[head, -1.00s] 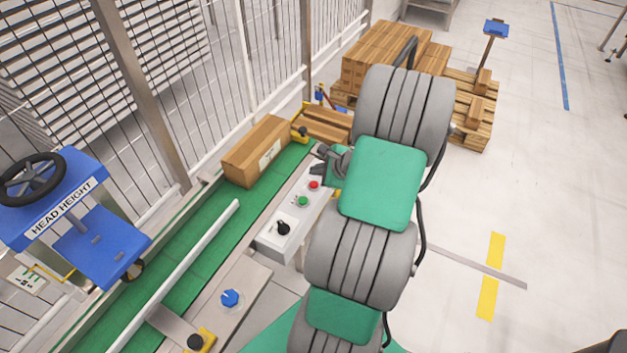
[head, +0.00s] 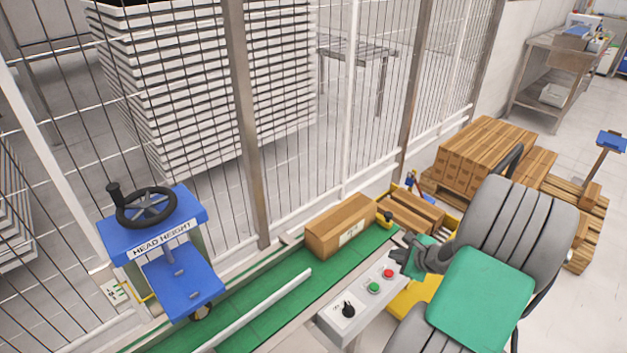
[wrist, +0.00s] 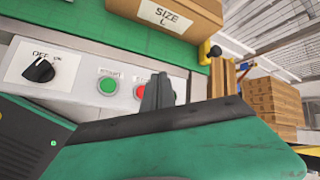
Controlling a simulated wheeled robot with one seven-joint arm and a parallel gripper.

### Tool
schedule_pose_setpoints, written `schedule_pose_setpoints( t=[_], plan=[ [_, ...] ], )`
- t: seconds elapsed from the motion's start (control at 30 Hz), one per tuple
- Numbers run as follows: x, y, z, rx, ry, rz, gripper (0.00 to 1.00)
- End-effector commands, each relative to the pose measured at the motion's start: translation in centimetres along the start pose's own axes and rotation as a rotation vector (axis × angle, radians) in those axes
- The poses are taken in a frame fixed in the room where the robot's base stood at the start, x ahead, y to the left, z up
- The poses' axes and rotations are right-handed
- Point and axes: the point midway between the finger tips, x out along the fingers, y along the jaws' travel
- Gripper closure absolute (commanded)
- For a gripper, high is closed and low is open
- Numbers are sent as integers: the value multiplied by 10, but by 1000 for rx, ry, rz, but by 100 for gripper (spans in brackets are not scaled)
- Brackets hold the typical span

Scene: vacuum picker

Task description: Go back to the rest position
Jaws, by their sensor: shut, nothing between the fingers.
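My gripper (head: 399,256) is at the end of my grey and green arm, beside the control box (head: 345,312) and close to its red button (head: 388,273). Its fingers are shut with nothing between them. In the wrist view my gripper (wrist: 158,85) points up in front of the box and partly covers the red button (wrist: 142,90). The green button (wrist: 107,86) and the black OFF/ON knob (wrist: 39,68) show clear to the left.
A cardboard box (head: 341,226) marked SIZE L rests on the green conveyor (head: 252,318). A blue HEAD HEIGHT stand (head: 170,262) with a black handwheel is at left. Wire fencing (head: 300,150) runs behind. Stacked cartons (head: 480,155) stand on pallets at right.

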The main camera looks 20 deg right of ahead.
Motion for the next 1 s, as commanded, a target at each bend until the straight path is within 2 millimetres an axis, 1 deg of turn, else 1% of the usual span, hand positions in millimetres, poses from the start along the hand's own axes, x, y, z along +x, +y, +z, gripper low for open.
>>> schedule_pose_setpoints(
  t=[0.07,0.1,0.17,0.2,0.27,0.3,0.37,0.4,0.47,0.5,0.57,0.6,0.67,0.7,0.77,0.8,0.87,0.97,1.0],
  plan=[
    [0,5,1,-127,-4,18,100],
    [0,13,2,-224,-13,51,100],
    [-2,31,-4,-381,-16,125,100],
    [-4,48,-11,-479,-20,190,100],
    [-10,81,-21,-604,-37,299,100],
    [-15,102,-26,-673,-54,369,100],
    [-25,131,-33,-755,-86,465,100],
    [-34,148,-37,-803,-110,527,100],
    [-52,170,-42,-877,-144,615,100],
    [-67,181,-44,-926,-165,671,100],
    [-92,195,-40,-1013,-202,762,100],
    [-108,200,-33,-1079,-222,820,100],
    [-126,203,-20,-1165,-241,888,100],
    [-135,202,-10,-1217,-244,923,100],
    [-148,198,7,-1291,-233,963,100],
    [-154,194,21,-1342,-216,980,100],
    [-161,186,44,-1436,-183,985,100],
    [-164,168,97,-1656,-135,920,100],
    [-165,162,125,-1761,-133,872,100]
  ],
)
